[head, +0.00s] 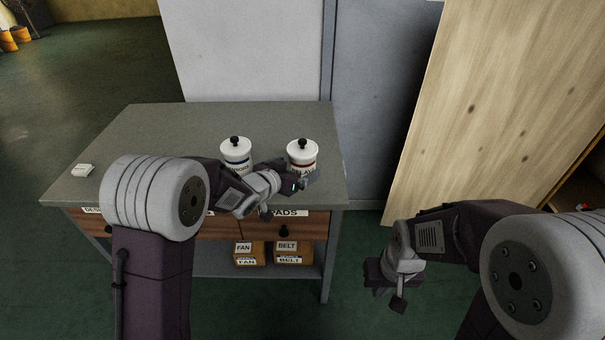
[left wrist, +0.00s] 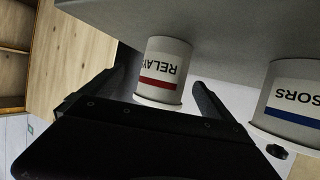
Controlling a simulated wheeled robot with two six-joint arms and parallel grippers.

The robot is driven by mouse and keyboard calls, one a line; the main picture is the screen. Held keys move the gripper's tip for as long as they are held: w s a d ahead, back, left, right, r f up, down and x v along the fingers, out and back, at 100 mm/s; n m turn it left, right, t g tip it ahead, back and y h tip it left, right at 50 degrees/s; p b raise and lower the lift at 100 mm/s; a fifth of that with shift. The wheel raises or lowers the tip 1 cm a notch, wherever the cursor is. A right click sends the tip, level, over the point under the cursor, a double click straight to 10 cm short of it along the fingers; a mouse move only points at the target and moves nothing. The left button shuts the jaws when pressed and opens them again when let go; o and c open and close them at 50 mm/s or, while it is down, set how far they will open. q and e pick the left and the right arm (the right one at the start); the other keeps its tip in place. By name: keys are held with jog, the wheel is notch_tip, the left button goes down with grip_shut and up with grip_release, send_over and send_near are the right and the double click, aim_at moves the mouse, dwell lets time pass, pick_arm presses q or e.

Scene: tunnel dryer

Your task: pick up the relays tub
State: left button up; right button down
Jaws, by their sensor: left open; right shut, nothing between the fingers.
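The relays tub (head: 302,153) is white with a black-knobbed lid and a red stripe. It stands upright on the grey tabletop, near its right end. In the left wrist view the relays tub (left wrist: 164,62) appears upside down, its label partly readable, framed by the two dark fingers. My left gripper (head: 298,182) is open at the near side of the tub and covers its lower part in the head view. Whether the fingers touch it I cannot tell. My right gripper (head: 385,285) is shut and empty, low to the right of the table.
A second white tub (head: 236,153) with a blue stripe stands close left of the relays tub. A small white object (head: 83,170) lies at the table's left. Labelled boxes (head: 250,252) sit on the lower shelf. A wooden board (head: 490,110) leans at the right.

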pick_arm(q)
jog(key=shift+w+d+f, duration=0.1)
jog(key=shift+w+f, duration=0.2)
jog(key=shift+w, duration=0.25)
jog(key=x, duration=0.4)
jog(key=shift+w+b, duration=0.3)
jog(key=shift+w, duration=0.2)
jog(key=shift+s, duration=0.1)
jog(key=shift+c, duration=1.2)
jog(key=c, duration=1.8)
jog(key=shift+r, duration=0.1)
